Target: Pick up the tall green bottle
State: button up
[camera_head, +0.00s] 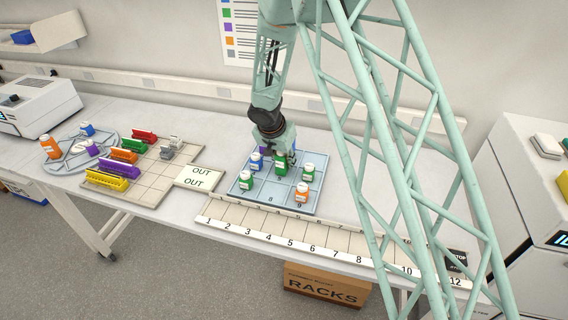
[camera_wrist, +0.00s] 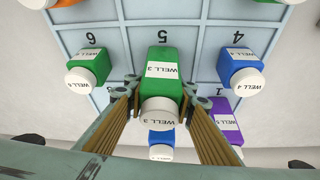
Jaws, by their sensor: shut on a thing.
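The tall green bottle (camera_head: 281,166) has a white cap and stands upright in the middle of the blue-grey gridded tray. In the wrist view the green bottle (camera_wrist: 157,64) has a label reading WELL 3, and its cap faces the camera. My gripper (camera_wrist: 160,94) has one finger on each side of it and is shut on it. In the head view my gripper (camera_head: 280,154) comes down from above and hides part of the bottle. I cannot tell whether the bottle's base is off the tray.
The tray (camera_head: 257,196) also holds shorter green bottles (camera_head: 246,180), a blue bottle (camera_wrist: 240,68), a purple bottle (camera_wrist: 228,120) and an orange bottle (camera_head: 302,193) close around. A numbered strip (camera_head: 290,234) lies in front. An OUT mat (camera_head: 199,177) and coloured racks (camera_head: 118,169) are left.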

notch_tip(320, 180, up, 10)
jog(key=shift+f, duration=0.15)
dwell(0.6)
jog(key=shift+c, duration=0.2)
jog(key=shift+d, duration=0.1)
